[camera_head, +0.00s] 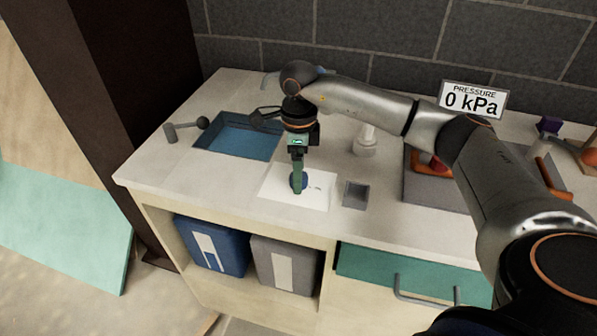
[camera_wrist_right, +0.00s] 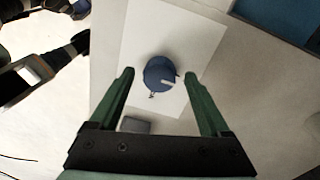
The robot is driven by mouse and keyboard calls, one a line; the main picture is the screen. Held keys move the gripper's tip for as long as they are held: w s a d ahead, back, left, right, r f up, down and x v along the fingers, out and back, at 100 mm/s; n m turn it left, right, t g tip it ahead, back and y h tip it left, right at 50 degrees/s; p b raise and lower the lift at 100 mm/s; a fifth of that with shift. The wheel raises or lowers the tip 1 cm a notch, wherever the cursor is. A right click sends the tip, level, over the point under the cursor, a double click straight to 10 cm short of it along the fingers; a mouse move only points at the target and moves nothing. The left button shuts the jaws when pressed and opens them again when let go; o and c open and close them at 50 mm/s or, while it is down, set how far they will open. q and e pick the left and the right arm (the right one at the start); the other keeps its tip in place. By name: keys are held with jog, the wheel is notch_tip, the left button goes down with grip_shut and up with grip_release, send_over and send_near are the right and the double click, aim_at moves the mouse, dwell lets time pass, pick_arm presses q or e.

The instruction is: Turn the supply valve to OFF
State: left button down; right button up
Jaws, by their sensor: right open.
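The supply valve is a round blue knob (camera_head: 299,181) on a white plate (camera_head: 311,198) on the counter. In the right wrist view the knob (camera_wrist_right: 159,72) has a pale pointer mark near its right edge, with small unreadable print on the plate below it. My right gripper (camera_head: 297,185) points down over the knob and partly hides it in the head view. In the right wrist view its two green fingers (camera_wrist_right: 160,80) stand wide apart, one on each side of the knob, with gaps between. My left gripper is not in view.
A blue sink basin (camera_head: 237,142) lies left of the plate. A small grey tray (camera_head: 356,194) is just right of it. A sign reads "PRESSURE 0 kPa" (camera_head: 472,100) at the back right. A blue bin (camera_head: 212,245) and a grey bin (camera_head: 285,264) stand under the counter.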

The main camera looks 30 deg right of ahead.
notch_tip(320, 180, up, 12)
jog(key=shift+w+d, duration=0.2)
jog(key=shift+w, duration=0.05)
dwell(0.6)
